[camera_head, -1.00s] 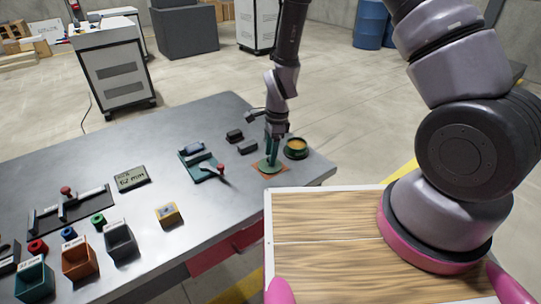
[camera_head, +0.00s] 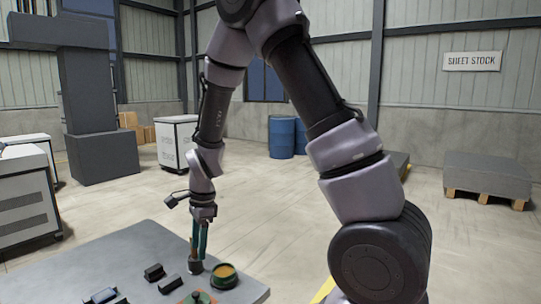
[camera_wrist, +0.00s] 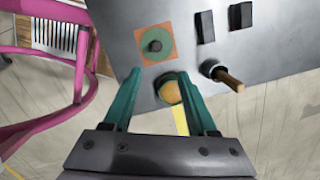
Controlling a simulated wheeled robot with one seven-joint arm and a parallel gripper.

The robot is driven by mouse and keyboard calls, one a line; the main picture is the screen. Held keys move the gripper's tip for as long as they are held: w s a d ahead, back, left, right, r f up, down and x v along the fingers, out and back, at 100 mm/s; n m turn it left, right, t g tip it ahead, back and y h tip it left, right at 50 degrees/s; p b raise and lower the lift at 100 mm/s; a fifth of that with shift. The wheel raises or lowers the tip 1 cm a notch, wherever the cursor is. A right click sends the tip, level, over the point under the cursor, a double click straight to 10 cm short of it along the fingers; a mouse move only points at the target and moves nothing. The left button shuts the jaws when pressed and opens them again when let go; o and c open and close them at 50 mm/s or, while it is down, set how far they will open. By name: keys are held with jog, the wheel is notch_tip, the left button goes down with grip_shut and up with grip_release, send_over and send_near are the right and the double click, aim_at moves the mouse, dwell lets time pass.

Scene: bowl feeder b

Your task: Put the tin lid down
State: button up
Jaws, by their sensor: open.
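The tin lid is a green disc with a dark knob. It lies on an orange square mat in the wrist view, where the lid (camera_wrist: 155,46) and mat (camera_wrist: 141,34) show whole; the head view cuts them at its bottom edge, lid (camera_head: 198,297). The open green tin (camera_head: 224,276), with yellow-orange contents, stands beside the mat; it also shows in the wrist view (camera_wrist: 169,92).
A dark round piece with a wooden handle (camera_wrist: 229,79) stands close to the tin. The table's edge is just beyond the tin. Blue barrels (camera_head: 282,137) stand far off.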

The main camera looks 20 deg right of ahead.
jog(key=d+r+n+t+y, duration=0.1)
jog(key=d+r+n, duration=0.15)
jog(key=r, duration=0.45)
jog(key=d+r+n+t, duration=0.1)
jog(key=d+r, duration=0.2)
jog(key=r, duration=0.3)
jog(key=s+d+r+n+t, duration=0.2)
jog(key=s+d+r+n, duration=0.2)
jog(key=r, duration=0.5)
jog(key=s+d+r+n+t, duration=0.3)
jog(key=s+d+r, duration=0.6)
jog(key=d, duration=0.2)
jog(key=shift+r+n+h, duration=0.2)
jog(key=shift+n+h, duration=0.1)
jog(key=shift+n, duration=0.05)
